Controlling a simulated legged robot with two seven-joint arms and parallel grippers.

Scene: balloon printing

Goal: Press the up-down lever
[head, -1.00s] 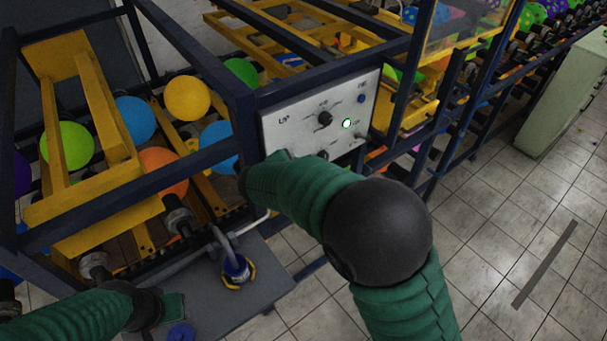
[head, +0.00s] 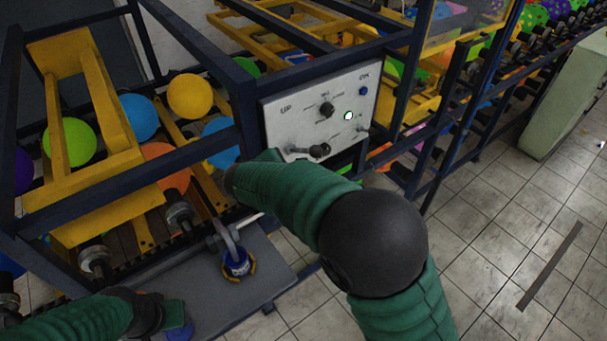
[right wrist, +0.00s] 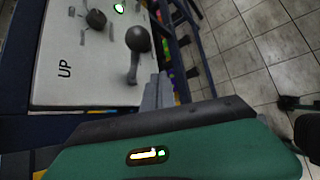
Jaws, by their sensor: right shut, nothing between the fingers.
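The up-down lever (head: 319,150) has a black ball knob on a pale shaft. It sits low on the white control panel (head: 285,128), below the dial. It also shows in the right wrist view (right wrist: 138,42), its shaft slanting away from the panel. My right gripper (right wrist: 158,88) is shut and empty beside the lever's shaft, toward the panel's lower edge; I cannot tell whether they touch. In the head view my own arm hides most of it. My left gripper (head: 175,316) is low at the left over the grey plate, its fingers unclear.
A black dial (head: 326,109), a lit white button (head: 348,116) and a blue button (head: 363,91) are on the panel. Dark blue frame bars surround balloons at the left. A blue-and-yellow ring fitting (head: 237,266) is on the grey plate (head: 270,260).

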